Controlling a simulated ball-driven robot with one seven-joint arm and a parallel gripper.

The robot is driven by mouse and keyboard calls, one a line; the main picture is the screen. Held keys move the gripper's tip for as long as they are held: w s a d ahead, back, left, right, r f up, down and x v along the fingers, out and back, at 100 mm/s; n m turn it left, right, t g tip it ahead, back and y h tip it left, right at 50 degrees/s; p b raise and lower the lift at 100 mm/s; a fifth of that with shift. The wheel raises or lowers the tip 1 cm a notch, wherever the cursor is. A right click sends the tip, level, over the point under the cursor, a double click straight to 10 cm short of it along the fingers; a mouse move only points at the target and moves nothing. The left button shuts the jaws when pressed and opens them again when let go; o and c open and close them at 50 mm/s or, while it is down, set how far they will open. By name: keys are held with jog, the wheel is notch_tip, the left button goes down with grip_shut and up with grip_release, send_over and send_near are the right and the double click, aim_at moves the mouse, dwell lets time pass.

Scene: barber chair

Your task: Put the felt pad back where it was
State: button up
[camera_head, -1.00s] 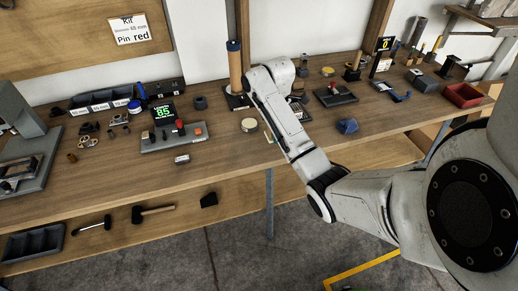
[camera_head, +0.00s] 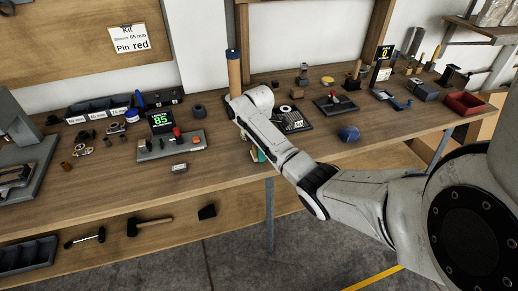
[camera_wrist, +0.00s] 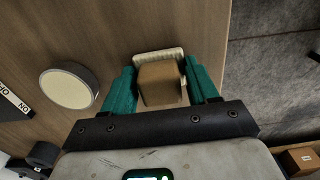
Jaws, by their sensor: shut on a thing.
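My gripper (camera_wrist: 160,70) has teal fingers on both sides of a brown block (camera_wrist: 160,84) and is shut on it. A cream, flat piece (camera_wrist: 158,54) with a ribbed-looking edge shows at the block's far edge. It may be the felt pad, but I cannot tell whether it is joined to the block or lies under it. In the head view my gripper (camera_head: 258,154) is near the bench's front edge, mostly behind my arm, and what it holds is hidden there. I cannot tell how far the block is above the wood.
A round cream-topped disc (camera_wrist: 68,88) lies left of my gripper in the wrist view. The wooden bench (camera_head: 110,195) holds a grey fixture (camera_head: 160,147), a small metal block (camera_head: 180,168), a blue lump (camera_head: 348,134) and a red tray (camera_head: 465,104). The bench's front edge is close.

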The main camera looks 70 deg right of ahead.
jog(key=shift+f, duration=0.2)
jog(key=o, duration=1)
jog(key=shift+r, duration=0.1)
notch_tip(320, 180, up, 11)
jog(key=shift+r+p, duration=0.1)
jog(key=shift+p, duration=0.35)
jog(key=shift+r+p, duration=0.55)
